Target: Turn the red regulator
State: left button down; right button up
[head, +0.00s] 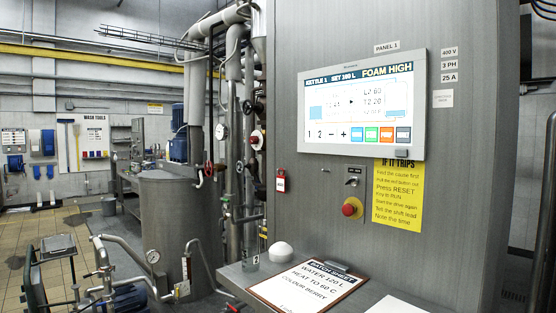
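No part is labelled as a regulator, so I cannot tell which red part it is. A small red handwheel (209,170) is on the pipework further left, above the steel vessel. Neither of my grippers is in view.
The grey cabinet (290,100) carries a lit screen (362,105) reading FOAM HIGH and a yellow notice (398,195). A ledge below holds a clipboard (306,286) and a white dome (281,252). The steel vessel (170,225) and low piping stand left. Tiled floor (30,228) is open at far left.

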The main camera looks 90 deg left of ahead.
aim_at(253, 140)
jog(key=u, duration=2.05)
jog(key=i+j+u, duration=0.35)
jog(key=i+j, duration=0.15)
jog(key=i, duration=0.3)
jog(key=i+j+u, duration=0.2)
jog(key=i, duration=0.2)
jog(key=i+j+u, duration=0.2)
jog(key=i, duration=0.25)
jog(key=l, duration=0.1)
